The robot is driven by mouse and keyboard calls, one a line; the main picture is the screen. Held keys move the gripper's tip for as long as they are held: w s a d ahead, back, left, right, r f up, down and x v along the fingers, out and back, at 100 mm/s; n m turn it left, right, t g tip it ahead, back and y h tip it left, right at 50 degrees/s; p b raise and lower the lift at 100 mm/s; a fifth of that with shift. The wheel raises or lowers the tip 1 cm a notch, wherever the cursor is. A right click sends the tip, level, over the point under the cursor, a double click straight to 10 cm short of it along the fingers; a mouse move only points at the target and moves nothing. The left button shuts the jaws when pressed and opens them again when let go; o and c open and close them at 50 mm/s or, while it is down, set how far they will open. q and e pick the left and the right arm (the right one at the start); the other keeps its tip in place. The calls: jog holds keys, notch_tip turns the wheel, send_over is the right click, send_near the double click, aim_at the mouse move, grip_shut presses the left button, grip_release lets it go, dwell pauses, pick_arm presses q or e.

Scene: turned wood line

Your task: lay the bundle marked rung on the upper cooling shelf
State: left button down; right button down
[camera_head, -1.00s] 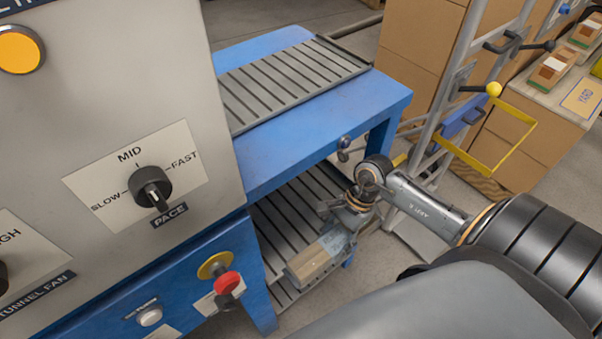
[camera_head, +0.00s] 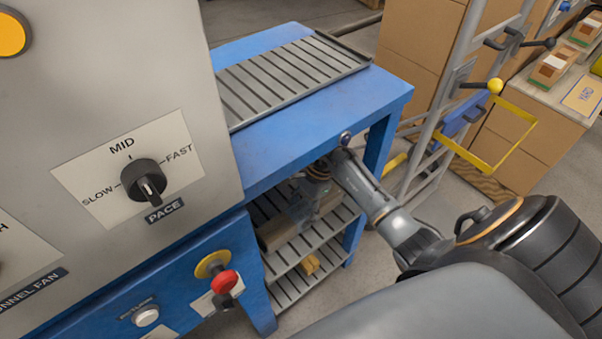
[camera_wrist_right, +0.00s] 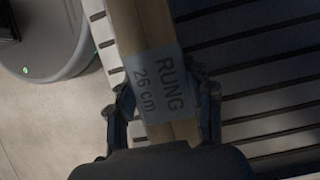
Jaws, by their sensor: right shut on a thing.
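The bundle marked rung (camera_wrist_right: 158,85) is a pale wooden length with a grey-blue label reading "RUNG 26 cm". My right gripper (camera_wrist_right: 165,112) is shut on it, with a finger on each side. In the head view, the bundle (camera_head: 275,236) and my right gripper (camera_head: 305,205) are under the blue table top, inside the rack. The upper cooling shelf (camera_head: 330,229) is dark and slatted, close below the bundle. I cannot tell whether they touch. The gripper and arm partly hide the bundle and shelf. My left gripper is out of view.
A lower slatted shelf (camera_head: 290,287) bears a small yellowish wooden piece (camera_head: 308,265). The blue table top (camera_head: 300,135) lies just above my right gripper. A blue leg (camera_head: 378,145) bounds the rack at right. A grey hand truck (camera_head: 420,165) stands beyond it.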

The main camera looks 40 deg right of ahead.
aim_at(309, 205)
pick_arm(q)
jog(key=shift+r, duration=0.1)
pick_arm(e)
jog(key=shift+f, duration=0.15)
jog(key=c, duration=0.5)
grip_release()
jog(key=shift+f, duration=0.1)
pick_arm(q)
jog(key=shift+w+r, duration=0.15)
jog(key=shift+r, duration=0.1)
pick_arm(e)
jog(key=p+v, duration=0.1)
jog(key=v, duration=0.6)
jog(key=shift+d+r, duration=0.1)
jog(key=shift+r, duration=0.3)
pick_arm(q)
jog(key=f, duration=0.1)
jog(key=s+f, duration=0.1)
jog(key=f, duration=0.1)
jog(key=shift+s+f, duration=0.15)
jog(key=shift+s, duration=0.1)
